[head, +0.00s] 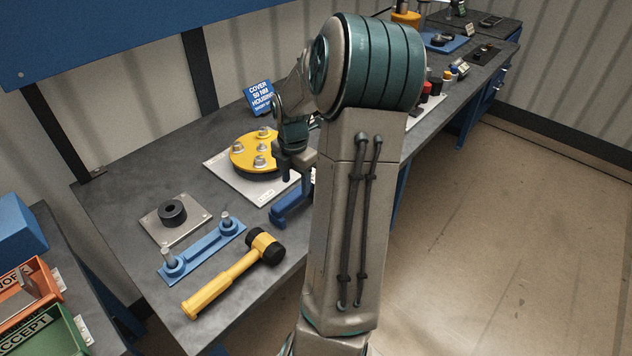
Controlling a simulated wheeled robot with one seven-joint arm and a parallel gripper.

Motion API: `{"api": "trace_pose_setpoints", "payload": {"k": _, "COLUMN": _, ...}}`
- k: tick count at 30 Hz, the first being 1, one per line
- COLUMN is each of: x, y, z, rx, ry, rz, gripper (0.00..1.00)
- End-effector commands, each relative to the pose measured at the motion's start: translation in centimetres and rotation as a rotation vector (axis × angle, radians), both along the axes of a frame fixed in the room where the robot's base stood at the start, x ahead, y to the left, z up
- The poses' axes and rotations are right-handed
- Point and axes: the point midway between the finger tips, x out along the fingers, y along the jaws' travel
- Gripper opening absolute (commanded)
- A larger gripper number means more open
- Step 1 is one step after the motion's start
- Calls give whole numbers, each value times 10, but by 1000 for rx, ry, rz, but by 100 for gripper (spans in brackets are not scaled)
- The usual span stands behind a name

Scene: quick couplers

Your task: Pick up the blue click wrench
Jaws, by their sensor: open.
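A blue piece (287,213) shows at the front edge of the workbench, directly below my gripper. It may be the blue click wrench or a stand for it; my arm hides its right part, so I cannot tell. My gripper (296,189) is open and points down over this blue piece. I cannot tell whether the fingers touch it. A yellow round flange with several bolts (243,152) sits on a light plate (222,166) just behind and left of my gripper.
A yellow mallet (228,280) and a blue bar with two upright pins (204,252) lie left of my gripper. A black ring (172,212) sits on a metal plate. A blue sign (260,97) stands behind. Orange (30,287) and green (50,335) bins are at lower left.

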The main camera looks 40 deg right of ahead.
Motion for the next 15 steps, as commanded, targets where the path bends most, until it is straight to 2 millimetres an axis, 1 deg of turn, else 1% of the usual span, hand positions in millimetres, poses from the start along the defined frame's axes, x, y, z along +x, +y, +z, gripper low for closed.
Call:
{"api": "trace_pose_setpoints", "payload": {"k": 5, "x": 0, "y": 1, "z": -13, "rx": 1, "ry": 2, "rz": 1, "gripper": 53}}
{"api": "trace_pose_setpoints", "payload": {"k": 12, "x": 1, "y": 3, "z": -48, "rx": 2, "ry": 2, "rz": 2, "gripper": 53}}
{"api": "trace_pose_setpoints", "payload": {"k": 15, "x": 1, "y": 3, "z": -55, "rx": 2, "ry": 1, "rz": 1, "gripper": 53}}
